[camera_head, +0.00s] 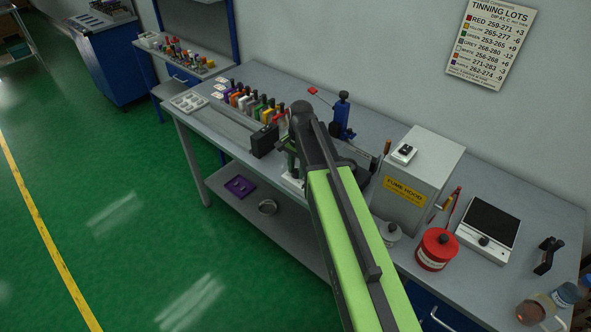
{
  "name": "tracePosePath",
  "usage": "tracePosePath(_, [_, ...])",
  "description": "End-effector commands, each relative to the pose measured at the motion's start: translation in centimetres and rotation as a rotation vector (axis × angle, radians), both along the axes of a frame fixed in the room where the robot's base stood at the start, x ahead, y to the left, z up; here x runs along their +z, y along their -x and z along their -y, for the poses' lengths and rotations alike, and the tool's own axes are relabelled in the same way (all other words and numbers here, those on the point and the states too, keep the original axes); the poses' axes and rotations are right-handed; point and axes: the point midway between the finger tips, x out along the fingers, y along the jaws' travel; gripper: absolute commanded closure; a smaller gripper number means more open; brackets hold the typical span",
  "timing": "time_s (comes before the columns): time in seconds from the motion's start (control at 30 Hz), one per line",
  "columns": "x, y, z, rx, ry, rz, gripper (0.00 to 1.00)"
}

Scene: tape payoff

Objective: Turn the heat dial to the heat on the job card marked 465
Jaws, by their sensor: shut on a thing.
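A white hot plate (488,232) with a black square top stands on the bench at the right. A small dark knob (484,240) sits on its front edge; its pointer and scale are too small to read. I cannot tell for certain that this is the heat dial. No card marked 465 is legible. Small white cards (219,87) lie at the bench's far left end, their print unreadable. My green arm reaches up the middle to a dark joint, left of the fume hood and far from the hot plate.
The fume hood (419,180), a red canister (436,249) and a grey lidded pot (389,232) stand between my arm and the hot plate. Coloured-handled items (258,107) line the bench's left. A tinning lots sign (491,42) hangs on the wall. Bottles (563,295) stand at lower right.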

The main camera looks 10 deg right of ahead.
Motion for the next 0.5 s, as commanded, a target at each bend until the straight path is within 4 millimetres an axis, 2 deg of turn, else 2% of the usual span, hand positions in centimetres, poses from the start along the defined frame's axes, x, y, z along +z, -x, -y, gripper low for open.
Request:
tracePosePath(0.03, [-0.03, 0.25, 0.02, 0.000, 0.000, -0.006, 1.00])
tracePosePath(0.07, [-0.03, 0.26, 0.03, 0.000, 0.000, -0.006, 0.69])
tracePosePath(0.2, [-0.03, 0.20, 0.03, 0.000, 0.000, -0.005, 0.51])
tracePosePath(0.5, [0.03, 0.08, 0.03, 0.000, 0.000, -0.003, 0.49])
